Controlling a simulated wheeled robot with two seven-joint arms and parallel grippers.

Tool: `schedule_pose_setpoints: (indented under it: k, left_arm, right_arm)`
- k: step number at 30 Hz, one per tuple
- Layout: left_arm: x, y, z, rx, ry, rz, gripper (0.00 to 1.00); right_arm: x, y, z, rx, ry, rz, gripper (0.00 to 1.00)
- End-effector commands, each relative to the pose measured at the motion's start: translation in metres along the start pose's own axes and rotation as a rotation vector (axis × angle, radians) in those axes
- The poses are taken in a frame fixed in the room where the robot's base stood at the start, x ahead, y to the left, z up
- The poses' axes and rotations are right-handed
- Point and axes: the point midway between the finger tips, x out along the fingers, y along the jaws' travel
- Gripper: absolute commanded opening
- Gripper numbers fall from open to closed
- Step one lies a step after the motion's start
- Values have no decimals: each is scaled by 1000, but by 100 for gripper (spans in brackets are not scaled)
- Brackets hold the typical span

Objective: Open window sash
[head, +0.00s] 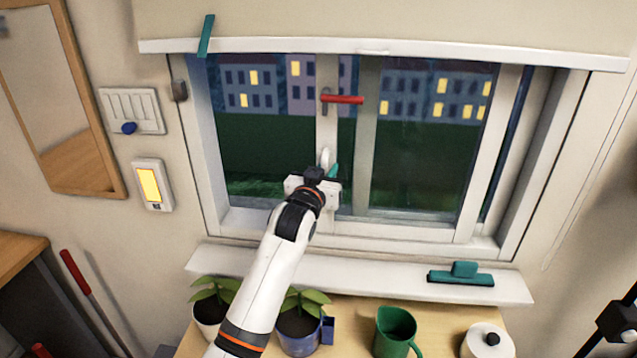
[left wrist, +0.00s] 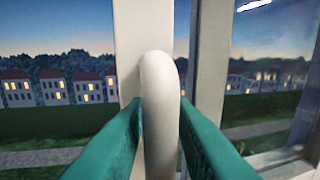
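The window (head: 420,150) has white stiles and a view of a dusk street. A red lever (head: 343,99) lies horizontal, high on the middle stile (head: 328,125). A white upright pull handle (head: 325,158) stands lower on this stile; it also shows in the left wrist view (left wrist: 160,95). My left gripper (head: 328,168) is at this handle. Its teal fingers (left wrist: 160,108) lie on both sides of the handle and seem to touch it. A second stile (head: 365,135) stands just right, with a narrow strip between. My right gripper's fingers are not visible.
A white sill (head: 380,281) runs below the window, with a teal squeegee-like object (head: 460,276) at its right. Below stand potted plants (head: 299,330), a green jug (head: 395,333) and a white lidded pot (head: 487,343). A lit panel (head: 150,187) is on the left wall.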

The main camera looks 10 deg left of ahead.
Motion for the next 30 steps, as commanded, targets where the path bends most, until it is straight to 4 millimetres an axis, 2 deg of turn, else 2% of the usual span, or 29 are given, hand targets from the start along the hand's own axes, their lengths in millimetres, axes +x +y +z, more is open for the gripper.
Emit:
schedule_pose_setpoints:
  k: [5, 12, 18, 24, 30]
  left_arm:
    - [-24, 0, -4, 0, -2, 0, 22]
    - [-70, 1, -4, 1, -2, 1, 22]
    - [-101, 1, -3, 0, -2, 1, 22]
    - [-115, 1, -1, 1, 0, 1, 22]
    - [-116, 1, -1, 1, 1, 1, 22]
  right_arm:
    - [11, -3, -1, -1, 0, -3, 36]
    - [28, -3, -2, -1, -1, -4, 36]
    - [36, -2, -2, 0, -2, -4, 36]
    - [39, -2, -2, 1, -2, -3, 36]
    - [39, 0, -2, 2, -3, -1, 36]
